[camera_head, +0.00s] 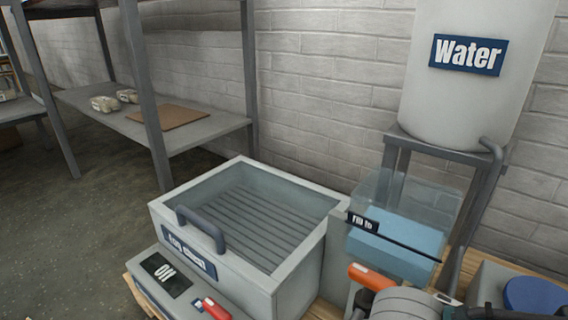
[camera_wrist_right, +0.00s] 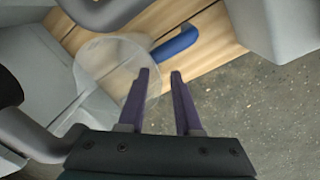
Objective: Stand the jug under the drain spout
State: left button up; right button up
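The jug (camera_wrist_right: 112,68) is a clear, see-through vessel with a blue handle (camera_wrist_right: 176,44). In the right wrist view it is on the wooden planks, left of and beyond my right gripper (camera_wrist_right: 161,73). The two purple fingers are apart with nothing held between them. The left finger overlaps the jug's edge in the picture; I cannot tell whether they touch. The blue handle is just past the fingertips. I cannot pick out the jug in the head view, nor say for sure which part is the drain spout. My left gripper is not in view.
A glass-topped chest (camera_head: 245,210) with a grey handle stands beside a clear tank (camera_head: 395,250) of blue liquid. A white water tank (camera_head: 470,85) sits on a grey stand. An orange handle (camera_head: 371,277) and a blue round part (camera_head: 535,295) are lower right. Speckled floor (camera_wrist_right: 270,100) is open.

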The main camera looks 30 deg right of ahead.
jog(key=s+a+r+m+t+y+p, duration=0.1)
jog(key=a+r+m+p, duration=0.15)
jog(key=r, duration=0.45)
jog(key=s+a+r+m+p, duration=0.1)
jog(key=r+m+p, duration=0.1)
jog(key=r+p, duration=0.3)
jog(key=s+a+r+m+t+y+p, duration=0.1)
jog(key=r+m+p, duration=0.15)
jog(key=r, duration=0.55)
jog(key=s+d+r+m+h, duration=0.1)
jog(key=s+d+r+m, duration=0.1)
jog(key=d+r+m, duration=0.2)
notch_tip(320, 180, up, 2)
jog(key=shift+r+m+t+h, duration=0.1)
jog(key=shift+m+t+h, duration=0.2)
jog(key=shift+m, duration=0.7)
jog(key=shift+s+d, duration=0.1)
